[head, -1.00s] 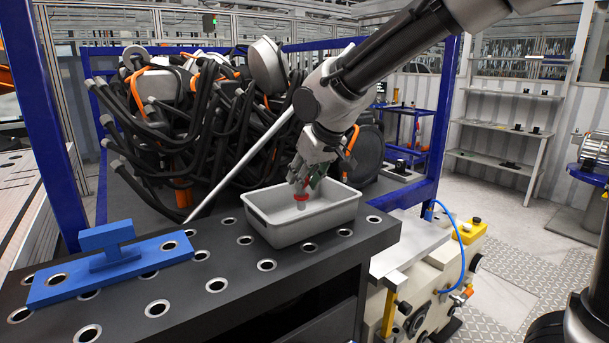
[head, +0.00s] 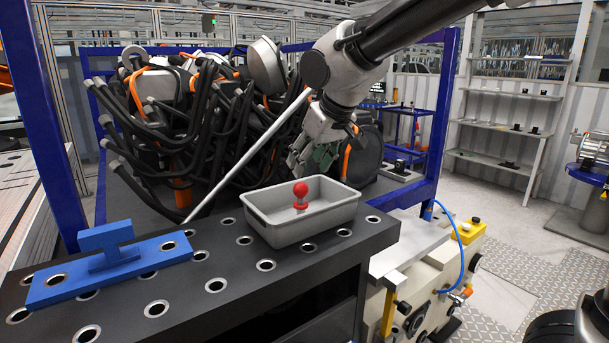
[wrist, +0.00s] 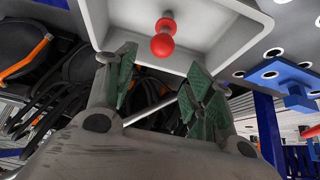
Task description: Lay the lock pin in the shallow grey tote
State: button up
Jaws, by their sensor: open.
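The lock pin (head: 300,193) has a red ball top and a red collar. It is inside the shallow grey tote (head: 275,233), near its middle, and stands out above the tote floor; its lower part is hard to see. In the wrist view the pin's red knob (wrist: 163,42) shows within the light grey tote (wrist: 240,12). My gripper (head: 310,165) is above and behind the tote's far rim, apart from the pin. Its green-padded fingers (wrist: 160,88) are spread with nothing between them.
The tote stands on a dark bench top (head: 190,290) with several ringed holes. A blue fixture (head: 110,262) lies to the left. Behind is a mass of black hoses (head: 200,130), with a slanted silver rod (head: 250,150) in front, near my gripper.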

jog(key=v, duration=0.7)
jog(key=s+d+m, duration=0.1)
jog(key=d, duration=0.8)
jog(key=s+d+f+m+h, duration=0.1)
jog(key=s+d+f+m, duration=0.1)
jog(key=s+d, duration=0.4)
jog(key=s+d+f+m+h, duration=0.1)
jog(key=s+d+f+m, duration=0.1)
jog(key=s+d+f, duration=0.3)
jog(key=s+d+f+m+g+h, duration=0.1)
jog(key=s+d+f, duration=0.2)
jog(key=s+d, duration=0.4)
jog(key=d, duration=0.4)
jog(key=shift+s+d+f+m+h, duration=0.3)
jog(key=shift+s+d+m, duration=0.05)
jog(key=shift+m, duration=0.05)
